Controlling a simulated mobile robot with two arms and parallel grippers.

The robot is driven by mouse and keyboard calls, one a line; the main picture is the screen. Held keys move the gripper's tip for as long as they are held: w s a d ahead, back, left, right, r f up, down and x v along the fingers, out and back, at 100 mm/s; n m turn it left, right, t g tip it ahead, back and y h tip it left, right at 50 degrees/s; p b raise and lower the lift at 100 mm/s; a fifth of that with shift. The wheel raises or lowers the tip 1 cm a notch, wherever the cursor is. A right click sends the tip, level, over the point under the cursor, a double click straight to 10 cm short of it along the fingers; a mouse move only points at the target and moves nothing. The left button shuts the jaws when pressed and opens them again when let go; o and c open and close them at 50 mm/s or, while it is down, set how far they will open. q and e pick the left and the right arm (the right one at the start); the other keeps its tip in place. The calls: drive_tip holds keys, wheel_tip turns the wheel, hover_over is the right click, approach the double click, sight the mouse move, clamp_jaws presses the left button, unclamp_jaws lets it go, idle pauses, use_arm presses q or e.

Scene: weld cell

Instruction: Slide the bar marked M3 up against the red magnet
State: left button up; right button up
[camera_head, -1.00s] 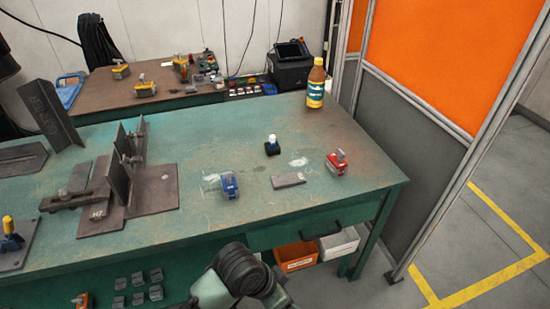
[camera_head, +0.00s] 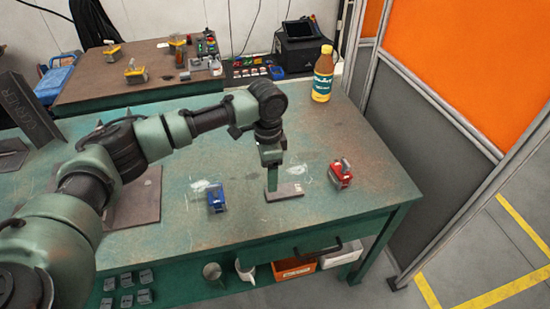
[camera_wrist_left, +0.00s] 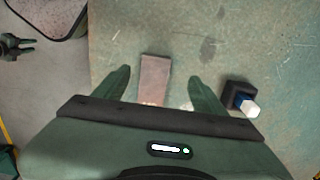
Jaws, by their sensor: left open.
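The flat dark bar (camera_head: 290,191) lies on the green table; its mark is not legible here. The red magnet (camera_head: 341,174) stands to the right of the bar with a gap of bare table between them. My left gripper (camera_head: 272,182) points down at the bar's left end. In the left wrist view the bar (camera_wrist_left: 155,78) lies between the open fingers of my left gripper (camera_wrist_left: 158,88), with space on both sides. The red magnet is not in the wrist view.
A blue magnet (camera_head: 216,198) stands left of the bar. A small dark block with a white top (camera_wrist_left: 242,98) sits close beside one finger. A bottle (camera_head: 322,75) stands at the table's back right. The table between bar and red magnet is clear.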

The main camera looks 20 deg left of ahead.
sight(268, 194)
use_arm(q)
drive_tip(key=f, duration=0.2)
drive_tip(key=s+f, duration=0.1)
drive_tip(key=shift+s+f, duration=0.1)
drive_tip(key=shift+f, duration=0.3)
drive_tip(key=shift+w+f+p, duration=0.2)
drive_tip(key=shift+f+p, duration=0.1)
drive_tip(key=shift+f, duration=1.4)
drive_tip(key=c, duration=0.4)
clamp_jaws()
use_arm(e)
drive_tip(key=s, duration=0.4)
drive_tip(key=shift+s+r, duration=0.15)
drive_tip(key=shift+r, duration=0.05)
